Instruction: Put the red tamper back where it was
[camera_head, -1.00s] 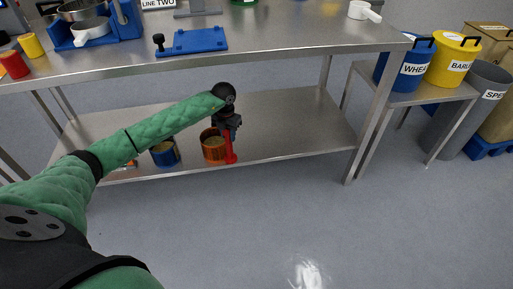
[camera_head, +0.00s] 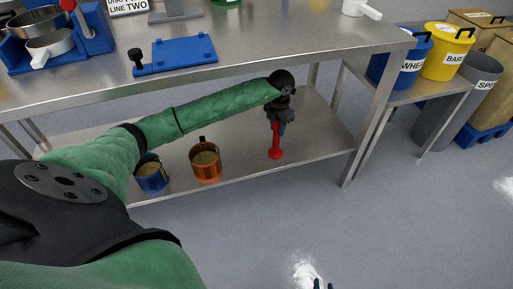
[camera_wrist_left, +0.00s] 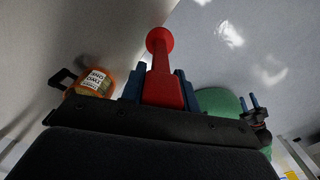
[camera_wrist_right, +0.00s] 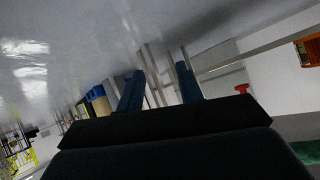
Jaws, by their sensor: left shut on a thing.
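The red tamper (camera_head: 276,147) hangs upright, round foot down, in my left gripper (camera_head: 280,121) over the right part of the lower shelf (camera_head: 320,135). I cannot tell whether its foot touches the shelf. In the left wrist view the tamper (camera_wrist_left: 163,78) sits between the blue fingers of my left gripper (camera_wrist_left: 162,88), which are shut on its handle. My right gripper (camera_wrist_right: 159,82) is open and empty in the right wrist view. Only its blue fingertips show at the bottom edge of the head view.
An orange mug (camera_head: 205,165) and a blue mug (camera_head: 151,177) stand on the lower shelf, left of the tamper. The steel table top (camera_head: 270,48) is above. A table leg (camera_head: 370,125) stands to the right. The shelf around the tamper is clear.

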